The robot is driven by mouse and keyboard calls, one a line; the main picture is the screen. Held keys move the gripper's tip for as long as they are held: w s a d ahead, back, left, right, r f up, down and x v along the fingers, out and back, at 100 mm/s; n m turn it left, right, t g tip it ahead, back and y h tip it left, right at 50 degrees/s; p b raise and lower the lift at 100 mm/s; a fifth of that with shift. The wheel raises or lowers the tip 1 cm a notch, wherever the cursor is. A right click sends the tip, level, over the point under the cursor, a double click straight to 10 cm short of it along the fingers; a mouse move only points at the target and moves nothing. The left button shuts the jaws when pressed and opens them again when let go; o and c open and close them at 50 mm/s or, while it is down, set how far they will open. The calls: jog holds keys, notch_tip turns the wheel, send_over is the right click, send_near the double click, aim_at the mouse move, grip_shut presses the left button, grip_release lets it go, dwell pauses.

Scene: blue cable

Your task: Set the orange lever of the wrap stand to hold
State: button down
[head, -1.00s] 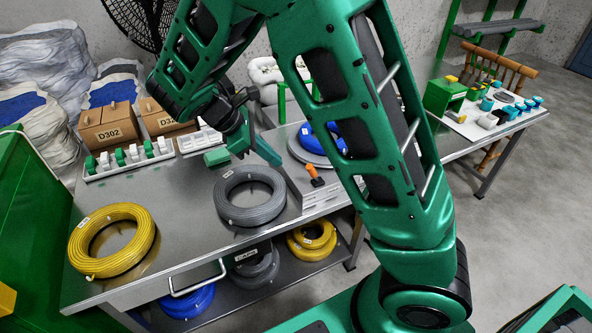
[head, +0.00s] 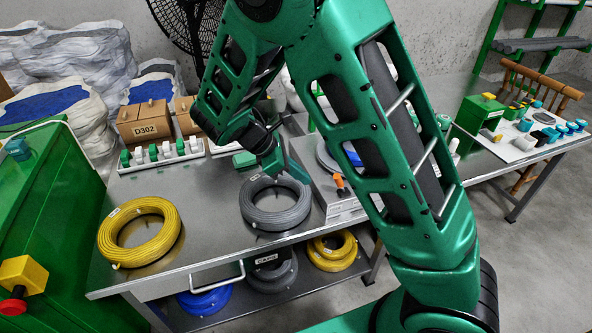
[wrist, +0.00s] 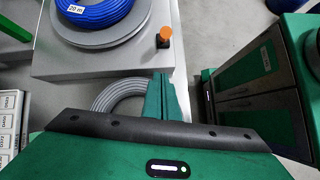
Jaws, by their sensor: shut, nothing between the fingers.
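The orange lever (head: 341,183) stands up from the front part of the grey metal wrap stand (head: 318,185). In the wrist view the lever (wrist: 164,37) shows its orange top on a dark base, near the right edge of the stand's top (wrist: 95,64). A blue cable coil (wrist: 93,10) lies on the stand's round plate. My gripper (head: 283,170) is above the table, left of the lever and over the grey coil in the head view. In the wrist view my gripper's green fingers (wrist: 161,98) are together and empty, apart from the lever. The lever's setting marks cannot be read.
A grey cable coil (head: 275,208) and a yellow coil (head: 140,232) lie on the table (head: 200,225). A white rack of green and white pieces (head: 163,158) and boxes marked D302 (head: 146,124) stand behind. A green cabinet (head: 50,215) is at the left.

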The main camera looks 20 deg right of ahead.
aim_at(340, 183)
jog(key=shift+s+d+f, duration=0.15)
jog(key=shift+d+f, duration=0.25)
jog(key=shift+d, duration=0.75)
jog(key=shift+s+d+f, duration=0.2)
jog(key=shift+d+f, duration=0.25)
jog(key=shift+d, duration=0.65)
jog(key=shift+s+d+f, duration=0.15)
jog(key=shift+d+f, duration=0.25)
jog(key=shift+d, duration=0.75)
jog(key=shift+a+r, duration=0.1)
jog(key=shift+r, duration=0.05)
